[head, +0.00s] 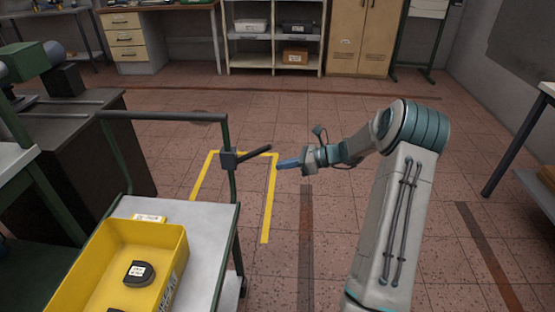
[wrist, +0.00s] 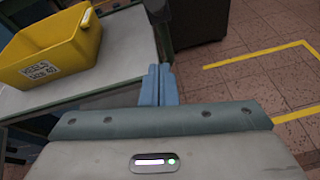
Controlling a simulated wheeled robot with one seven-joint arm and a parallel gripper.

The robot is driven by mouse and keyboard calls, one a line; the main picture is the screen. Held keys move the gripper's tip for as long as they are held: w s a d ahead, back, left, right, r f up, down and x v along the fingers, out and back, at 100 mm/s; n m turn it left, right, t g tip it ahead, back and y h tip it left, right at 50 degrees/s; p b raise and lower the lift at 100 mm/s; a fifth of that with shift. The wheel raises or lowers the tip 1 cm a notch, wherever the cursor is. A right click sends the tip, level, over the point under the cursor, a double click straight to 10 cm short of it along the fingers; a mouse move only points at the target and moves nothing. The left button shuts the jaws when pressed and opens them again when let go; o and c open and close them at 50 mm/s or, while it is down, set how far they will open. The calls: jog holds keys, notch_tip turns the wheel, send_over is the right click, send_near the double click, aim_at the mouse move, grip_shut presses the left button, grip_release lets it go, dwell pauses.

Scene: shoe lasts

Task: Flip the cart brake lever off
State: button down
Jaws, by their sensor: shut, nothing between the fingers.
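The cart (head: 205,226) stands at the lower left in the head view, with a green tubular handle frame. The brake lever (head: 254,155) is a dark bar on a grey block clamped to the frame's right post. It slants up and to the right from the block. My gripper (head: 281,163) is just right of the lever's tip, a little lower, with its blue fingers pointing left and shut on nothing. I cannot tell whether they touch.
A yellow bin (head: 165,255) with dark labelled pieces sits on the cart's top; it also shows in the wrist view (wrist: 60,50). Yellow tape (head: 268,205) marks the floor beyond the cart. A dark bench stands at left, a table (head: 545,90) at right. The middle floor is clear.

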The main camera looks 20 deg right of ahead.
jog(key=v, duration=0.8)
jog(key=shift+d, duration=0.15)
jog(key=s+a+r+n+g+h+p, duration=0.5)
jog(key=s+a+r+n, duration=0.55)
jog(key=a, duration=0.25)
jog(key=s+a+r+n+t+h+p, duration=0.1)
jog(key=s+r+n+h+p, duration=0.1)
jog(key=s+n, duration=0.5)
jog(key=s+a+r+n+h+p, duration=0.2)
jog(key=s+r+n+h, duration=0.3)
jog(key=s, duration=0.7)
notch_tip(320, 180, up, 2)
jog(key=shift+a+r+n+t+h+p, duration=0.1)
jog(key=shift+a+n+t+h+p, duration=0.25)
jog(key=shift+n+p, duration=0.65)
jog(key=shift+s+d, duration=0.1)
